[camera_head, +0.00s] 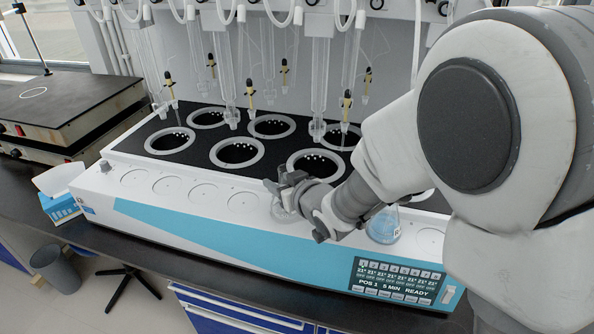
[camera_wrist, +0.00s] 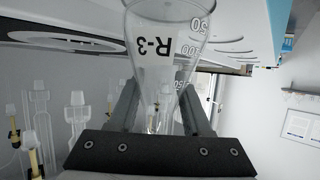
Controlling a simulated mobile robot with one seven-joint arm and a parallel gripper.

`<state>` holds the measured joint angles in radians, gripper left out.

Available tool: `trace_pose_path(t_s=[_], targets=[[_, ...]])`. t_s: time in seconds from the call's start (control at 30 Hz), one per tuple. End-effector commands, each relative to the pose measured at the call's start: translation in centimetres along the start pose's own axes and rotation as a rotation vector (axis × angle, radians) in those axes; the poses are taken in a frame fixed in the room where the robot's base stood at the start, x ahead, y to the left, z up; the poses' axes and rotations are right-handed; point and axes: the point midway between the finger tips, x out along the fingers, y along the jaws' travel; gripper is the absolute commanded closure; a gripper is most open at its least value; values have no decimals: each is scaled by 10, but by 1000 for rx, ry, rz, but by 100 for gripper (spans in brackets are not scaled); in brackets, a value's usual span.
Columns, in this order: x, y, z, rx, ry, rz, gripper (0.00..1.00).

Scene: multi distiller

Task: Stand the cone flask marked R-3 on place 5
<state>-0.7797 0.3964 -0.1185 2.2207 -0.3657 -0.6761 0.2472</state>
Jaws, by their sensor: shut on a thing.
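The clear cone flask marked R-3 (camera_wrist: 165,25) is between the two fingers of my gripper (camera_wrist: 160,105) in the wrist view, held near its neck, its label upside down there. It looks empty. In the head view my gripper (camera_head: 288,183) is over the white front ledge (camera_head: 150,203), and the flask (camera_head: 283,210) shows faintly below it, partly hidden. The flask looks about upright over or on a ring mark in the middle of the ledge; I cannot tell if its base touches. Several ring marks lie to its left, bare. No place numbers are readable.
Another flask with blue liquid (camera_head: 383,226) stands on the ledge to the right, partly behind my arm. Glass tubes hang over several heating wells (camera_head: 236,152) behind. A blue-white box (camera_head: 60,205) stands at the left end. The display (camera_head: 400,283) reads READY.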

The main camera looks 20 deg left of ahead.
Motion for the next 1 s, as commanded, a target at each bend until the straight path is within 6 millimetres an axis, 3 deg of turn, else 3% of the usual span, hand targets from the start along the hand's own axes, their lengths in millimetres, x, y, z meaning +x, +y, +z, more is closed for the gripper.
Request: trace_pose_path(t_s=[0.47, 0.5, 0.63, 1.0], targets=[[4, 0, 10, 0, 2, 0, 100], [4, 0, 9, 0, 2, 0, 46], [4, 0, 9, 0, 1, 0, 22], [3, 0, 6, -1, 1, -1, 21]])
